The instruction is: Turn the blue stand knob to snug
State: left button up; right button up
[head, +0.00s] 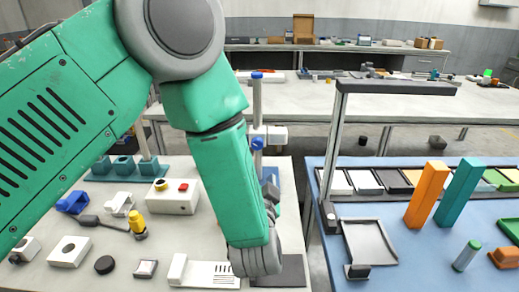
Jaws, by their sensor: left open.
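A grey upright stand post (257,100) rises behind my left forearm, with a blue cap (257,75) on top. A blue knob (257,144) shows lower on the post, beside a white block (277,135). The stand's lower part is mostly hidden by my green arm; a bit of blue (271,174) shows beside it. My left gripper (270,192) is partly hidden behind my wrist, below the blue knob in the picture. It is open; I see nothing between its fingers, though the view of them is poor. I cannot tell how tight the knob is. My right gripper is out of view.
On the pale left bench lie a white box with yellow and red buttons (173,197), a yellow-handled tool (137,224) and a black disc (104,264). The blue table (400,275) at right holds a grey tray (369,242) and orange (427,195) and teal (459,192) blocks.

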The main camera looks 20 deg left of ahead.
aim_at(256, 147)
pick_arm(q)
jog(key=x, duration=1.2)
jog(key=shift+a+f, duration=0.1)
jog(key=shift+a, duration=0.35)
jog(key=shift+w+d, duration=0.15)
jog(key=shift+d, duration=0.1)
jog(key=shift+a, duration=0.4)
jog(key=c, duration=1.1)
